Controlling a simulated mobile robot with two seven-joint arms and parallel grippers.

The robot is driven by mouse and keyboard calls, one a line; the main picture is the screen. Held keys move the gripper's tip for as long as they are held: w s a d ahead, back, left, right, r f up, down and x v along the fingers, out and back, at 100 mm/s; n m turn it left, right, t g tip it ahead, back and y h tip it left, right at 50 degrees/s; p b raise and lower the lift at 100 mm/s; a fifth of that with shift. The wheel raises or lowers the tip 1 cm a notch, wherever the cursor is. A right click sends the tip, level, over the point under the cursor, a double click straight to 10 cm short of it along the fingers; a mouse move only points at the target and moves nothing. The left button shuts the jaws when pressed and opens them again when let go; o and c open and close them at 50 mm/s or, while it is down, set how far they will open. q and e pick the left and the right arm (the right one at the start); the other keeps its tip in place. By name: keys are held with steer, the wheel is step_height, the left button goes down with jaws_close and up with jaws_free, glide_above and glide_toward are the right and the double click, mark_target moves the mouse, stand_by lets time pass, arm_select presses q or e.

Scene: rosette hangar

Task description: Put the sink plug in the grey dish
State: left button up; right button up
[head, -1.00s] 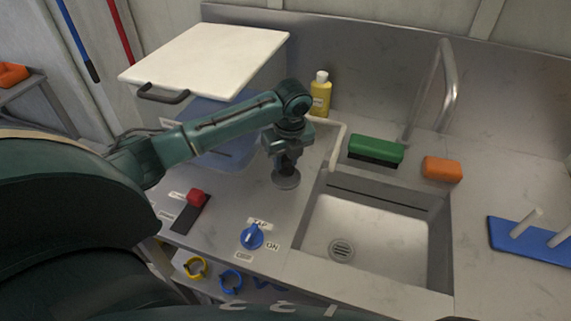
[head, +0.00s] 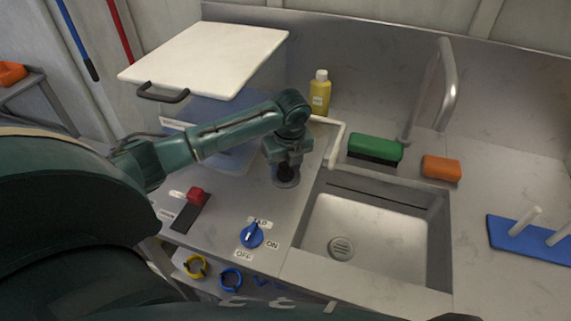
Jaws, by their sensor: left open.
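The grey dish (head: 287,183) is a small round dish on the steel counter, left of the sink. My left gripper (head: 285,172) points straight down over it, with its fingertips at or just above the dish. The gripper is open. Something dark shows at the fingertips, and I cannot tell whether it is the sink plug or the fingers themselves. I do not see the sink plug clearly anywhere else. My gripper hides part of the dish. My right gripper is not in view.
The sink (head: 370,235) lies right of the dish, with a round drain (head: 341,248). A white-lidded box (head: 210,50) stands behind my arm.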

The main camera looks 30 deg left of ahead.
mark_target(289, 178)
arm_select(q)
steer(key=shift+r, duration=0.55)
step_height(289, 178, up, 11)
steer(key=d, duration=0.1)
steer(key=shift+s+d+b, duration=0.3)
steer(key=shift+s+b, duration=0.15)
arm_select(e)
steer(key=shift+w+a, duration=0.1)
arm_select(q)
steer(key=shift+s, duration=0.1)
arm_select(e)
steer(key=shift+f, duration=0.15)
